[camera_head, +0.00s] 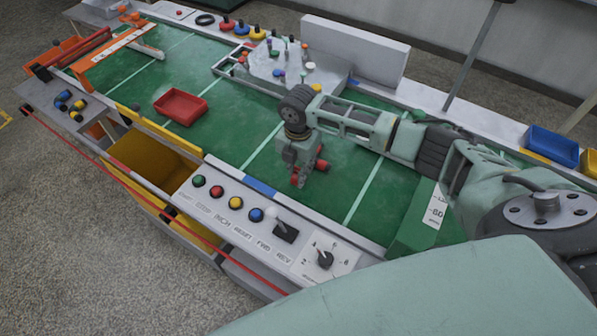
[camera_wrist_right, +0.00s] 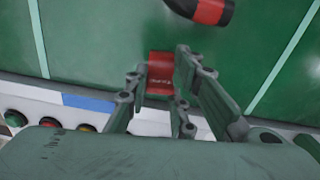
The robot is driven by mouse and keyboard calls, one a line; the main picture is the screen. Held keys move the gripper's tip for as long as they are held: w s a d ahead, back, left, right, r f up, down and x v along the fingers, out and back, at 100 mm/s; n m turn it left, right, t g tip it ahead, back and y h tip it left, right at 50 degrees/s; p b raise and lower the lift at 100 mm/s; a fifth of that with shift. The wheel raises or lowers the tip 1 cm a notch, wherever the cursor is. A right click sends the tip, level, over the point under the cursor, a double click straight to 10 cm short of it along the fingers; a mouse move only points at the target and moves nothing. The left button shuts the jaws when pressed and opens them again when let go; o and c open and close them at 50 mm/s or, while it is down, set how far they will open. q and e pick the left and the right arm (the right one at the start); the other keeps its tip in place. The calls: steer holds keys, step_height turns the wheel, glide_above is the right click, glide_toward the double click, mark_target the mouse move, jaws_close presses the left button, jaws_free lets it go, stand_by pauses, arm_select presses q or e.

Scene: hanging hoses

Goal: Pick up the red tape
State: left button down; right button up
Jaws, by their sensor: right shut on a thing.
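The red tape (camera_wrist_right: 159,70), with lettering on its face, sits between the fingers of my right gripper (camera_wrist_right: 160,88) in the right wrist view. The fingers are shut on it from both sides. In the head view my right gripper (camera_head: 303,170) points down over the green mat, close to the control panel, with the red tape (camera_head: 295,180) at its tips. Whether the tape touches the mat is hard to tell. My left gripper is not in view.
A red and black object (camera_wrist_right: 208,10) lies just beyond the tape.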

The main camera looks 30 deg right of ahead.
step_height(320, 180, up, 3)
steer(key=shift+w+r+b, duration=0.1)
steer(key=shift+b, duration=0.25)
steer(key=s+a+r, duration=0.4)
steer(key=s+r, duration=0.2)
steer(key=s, duration=0.5)
steer(key=shift+r+b, duration=0.35)
steer(key=shift+b, duration=0.05)
steer(key=shift+a, duration=0.1)
steer(key=shift+o, duration=0.8)
jaws_close()
